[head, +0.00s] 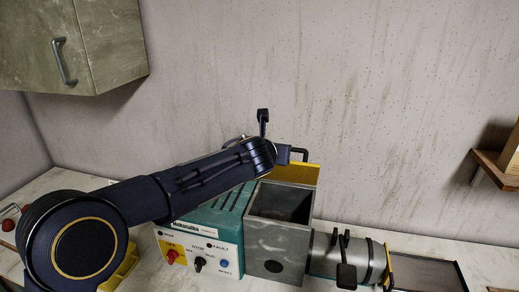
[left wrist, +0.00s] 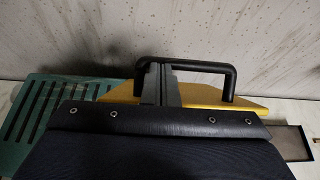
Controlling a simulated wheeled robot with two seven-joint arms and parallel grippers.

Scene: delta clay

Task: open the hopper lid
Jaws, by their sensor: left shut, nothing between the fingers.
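The hopper (head: 281,228) is a grey square box on a teal machine (head: 212,217), and its top opening shows dark and uncovered. The yellow hopper lid (head: 303,174) stands raised at the hopper's back edge. Its black handle (head: 300,151) sticks out at the top. In the left wrist view the yellow lid (left wrist: 243,101) and the black handle loop (left wrist: 200,65) are close ahead. My left gripper (left wrist: 158,70) is shut and empty, its grey fingers at the left part of the handle. I cannot tell whether they touch it. In the head view my arm hides part of the lid area.
A control panel (head: 197,252) with red, black and blue knobs is on the machine's front. A grey barrel (head: 330,256) with a black lever (head: 345,272) extends right. A dark tray (head: 430,274) lies beyond it. A green cabinet (head: 105,50) hangs upper left, a wooden shelf (head: 493,167) at right.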

